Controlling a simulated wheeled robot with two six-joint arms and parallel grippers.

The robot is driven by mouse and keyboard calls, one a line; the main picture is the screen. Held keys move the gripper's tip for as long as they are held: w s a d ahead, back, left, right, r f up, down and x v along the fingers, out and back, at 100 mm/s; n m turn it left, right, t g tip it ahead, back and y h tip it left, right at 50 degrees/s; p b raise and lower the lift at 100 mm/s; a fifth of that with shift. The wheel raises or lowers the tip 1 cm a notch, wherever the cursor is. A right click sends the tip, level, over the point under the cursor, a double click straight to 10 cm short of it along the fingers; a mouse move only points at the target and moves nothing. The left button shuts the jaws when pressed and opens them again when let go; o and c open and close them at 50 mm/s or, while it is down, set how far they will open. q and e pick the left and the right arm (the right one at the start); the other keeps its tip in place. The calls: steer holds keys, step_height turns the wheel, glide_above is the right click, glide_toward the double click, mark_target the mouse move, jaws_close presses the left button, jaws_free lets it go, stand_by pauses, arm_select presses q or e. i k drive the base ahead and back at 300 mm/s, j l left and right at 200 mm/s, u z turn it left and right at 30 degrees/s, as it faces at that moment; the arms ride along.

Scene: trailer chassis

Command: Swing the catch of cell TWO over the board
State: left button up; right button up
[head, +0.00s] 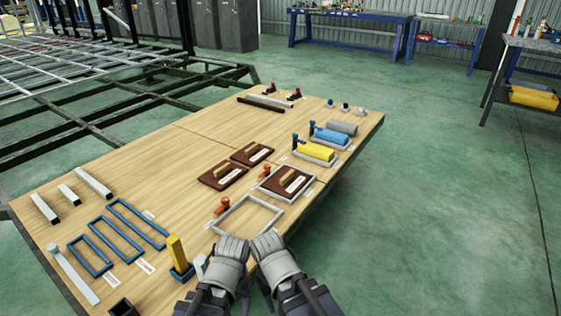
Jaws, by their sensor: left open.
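A grey square frame (248,199) lies empty on the wooden table, with an orange-red catch (222,207) at its left corner. Behind it a second grey frame (265,191) holds a brown board (290,180) with a tan handle. Another orange-red catch (266,172) stands at that frame's back left corner, beside the board and not over it. The labels are too small to read, so I cannot tell which cell is TWO. My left gripper (229,245) is open at the empty frame's front edge. My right gripper (268,242) is close beside it; its jaws are unclear.
Two loose brown boards (223,175) lie behind the frames. A yellow block (318,151) and a blue block (331,135) with blue catches sit at the right. A yellow post (176,250) stands left of my grippers. Blue frames (115,232) lie farther left. The table's back middle is clear.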

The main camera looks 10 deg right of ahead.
mark_target(266, 167)
steer(key=i+l+z, duration=0.1)
steer(key=i+l, duration=0.65)
steer(key=l, duration=0.15)
steer(key=i, duration=0.95)
